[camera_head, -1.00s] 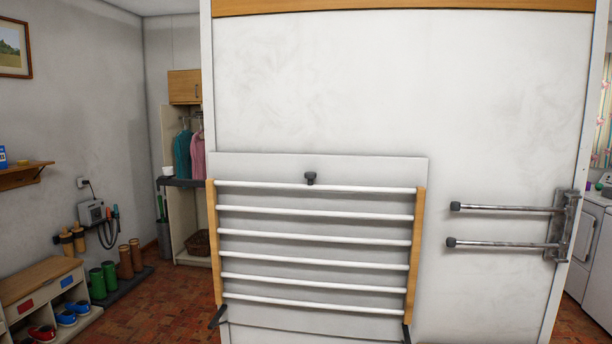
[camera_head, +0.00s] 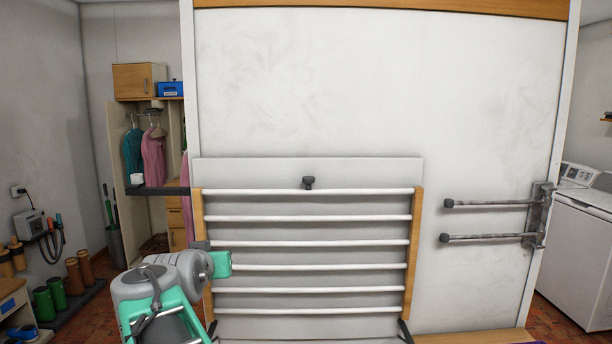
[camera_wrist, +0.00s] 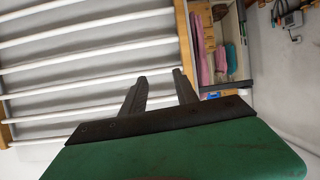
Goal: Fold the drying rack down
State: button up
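The drying rack (camera_head: 417,240) stands upright, close against a pale board on the white partition wall. It has wooden side rails and several white rods. A dark knob (camera_head: 308,182) sits at the top middle of the board, just above the top rod. Dark brackets show at the rack's lower corners. My gripper (camera_head: 202,246) is by the left side rail at mid-height. In the wrist view my gripper (camera_wrist: 160,76) has its dark fingers apart with nothing clearly between them. The rods (camera_wrist: 90,44) and a wooden rail (camera_wrist: 187,45) lie beyond the fingers; contact cannot be told.
A metal double-bar wall rack (camera_head: 490,220) sticks out to the right of the drying rack. A white washing machine (camera_head: 580,250) stands at the far right. At the left are an open wardrobe with clothes (camera_head: 152,157) and boots (camera_head: 57,292) by the wall.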

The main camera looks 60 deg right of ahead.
jog(key=s+d+r+m+g+h, duration=0.2)
jog(key=s+d+r+m+h, duration=0.1)
jog(key=s+d+r, duration=0.4)
jog(key=m+g+h, duration=0.3)
jog(key=g, duration=0.1)
send_near(307, 180)
jog(key=d, duration=0.3)
jog(key=d+p, duration=0.1)
jog(key=d, duration=0.2)
jog(key=d+p, duration=0.2)
jog(key=d, duration=0.1)
jog(key=shift+w+d+f, duration=0.1)
jog(key=shift+w+d, duration=0.1)
jog(key=shift+w, duration=0.05)
jog(key=shift+d+f, duration=0.1)
jog(key=shift+d, duration=0.2)
jog(key=shift+c, duration=0.3)
jog(key=shift+a, duration=0.1)
grip_shut()
